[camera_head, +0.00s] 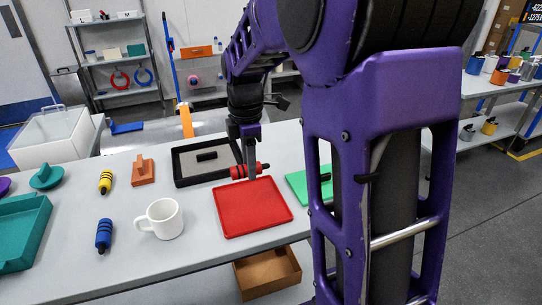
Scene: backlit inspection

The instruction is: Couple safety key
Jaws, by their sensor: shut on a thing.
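My gripper (250,173) points down over the table, between a black-rimmed grey tray and a red tray. It is shut on a red cylinder with black bands (238,172), which lies level across the jaws. The cylinder shows just behind the red tray's back edge; whether it touches anything is unclear. Similar banded cylinders, one yellow (106,182) and one blue (103,235), lie to the left. I cannot tell which thing is the safety key or where it couples.
The red tray (252,207) is empty. The black-rimmed tray (181,183) holds a small black bar. A white mug (161,218), an orange block (143,172), a green tray (299,187) and a teal tray (24,231) are on the table (150,270). My purple arm hides the right side.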

